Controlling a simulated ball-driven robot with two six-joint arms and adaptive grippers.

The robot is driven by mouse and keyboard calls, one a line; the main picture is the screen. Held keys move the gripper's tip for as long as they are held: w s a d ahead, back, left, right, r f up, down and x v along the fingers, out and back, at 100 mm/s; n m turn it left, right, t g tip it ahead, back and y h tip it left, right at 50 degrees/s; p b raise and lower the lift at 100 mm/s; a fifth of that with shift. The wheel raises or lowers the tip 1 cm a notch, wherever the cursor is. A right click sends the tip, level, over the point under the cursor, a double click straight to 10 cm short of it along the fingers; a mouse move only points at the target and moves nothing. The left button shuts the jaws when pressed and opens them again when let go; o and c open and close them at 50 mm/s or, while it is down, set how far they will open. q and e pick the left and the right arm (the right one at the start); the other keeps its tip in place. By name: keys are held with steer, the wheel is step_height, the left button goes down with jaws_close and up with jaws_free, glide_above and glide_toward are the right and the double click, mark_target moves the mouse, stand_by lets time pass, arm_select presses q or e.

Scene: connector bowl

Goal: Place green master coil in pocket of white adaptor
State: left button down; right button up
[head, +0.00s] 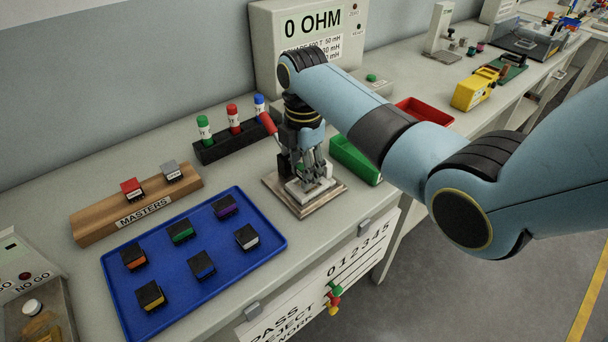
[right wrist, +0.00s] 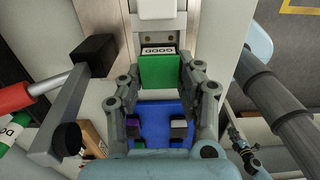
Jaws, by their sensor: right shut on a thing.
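My right gripper (head: 308,178) is low over the white adaptor (head: 296,188), which sits on a wooden-edged base plate (head: 328,201). In the right wrist view my right gripper (right wrist: 165,84) is shut on the green master coil (right wrist: 158,72), a green block with a dark, white-labelled end. The labelled end is at the pale adaptor part at the top of that view. I cannot tell how deep the coil is in the pocket. My left gripper is not in view.
A red-handled lever (head: 268,124) stands beside the gripper. The wooden masters rack (head: 103,217) holds a red and a grey coil. A blue tray (head: 225,263) holds several coils, one green. A green bin (head: 352,160) and the ohm meter (head: 262,55) are close by.

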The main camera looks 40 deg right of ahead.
steer(key=shift+f, duration=1.05)
steer(key=shift+f, duration=0.15)
steer(key=o, duration=1.2)
step_height(320, 180, up, 12)
steer(key=shift+r, duration=0.2)
